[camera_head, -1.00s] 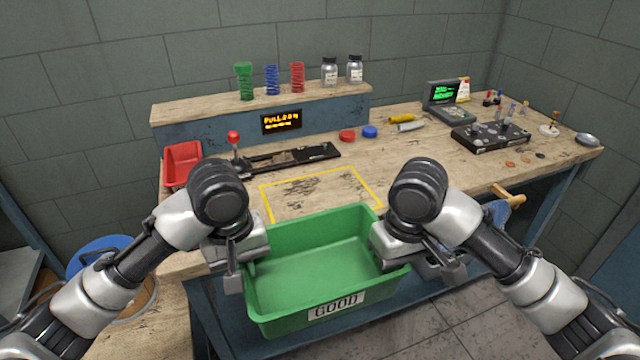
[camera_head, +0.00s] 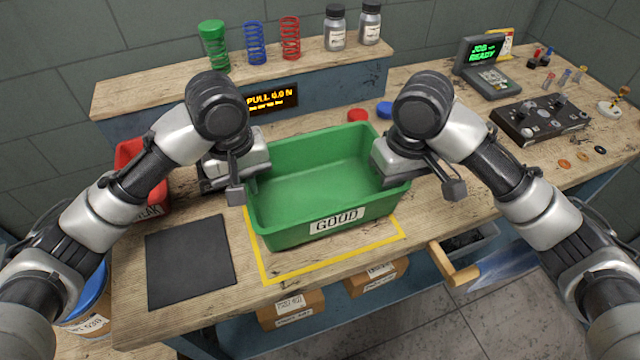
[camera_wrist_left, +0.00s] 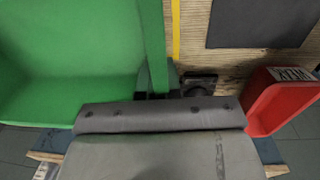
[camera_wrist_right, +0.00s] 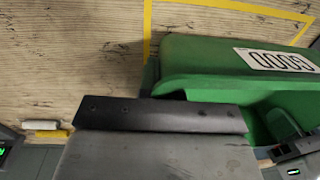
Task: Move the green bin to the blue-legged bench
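The green bin (camera_head: 310,190), labelled GOOD and empty, is upright over the wooden top of the blue-legged bench (camera_head: 330,290). It is largely within the yellow outline (camera_head: 330,262) in the head view; I cannot tell whether its base touches the wood. My left gripper (camera_head: 247,175) is shut on its left wall, and the rim runs into the fingers in the left wrist view (camera_wrist_left: 155,88). My right gripper (camera_head: 390,170) is shut on its right wall; the right wrist view shows the wall at the fingers (camera_wrist_right: 160,85). The fingertips are mostly hidden.
A red bin (camera_head: 143,170) and a black mat (camera_head: 190,261) lie left of the green bin. Red (camera_head: 357,115) and blue caps sit behind it. A shelf (camera_head: 170,85) holds springs and jars. A black control box (camera_head: 540,122) stands right. Cardboard boxes (camera_head: 291,309) are below.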

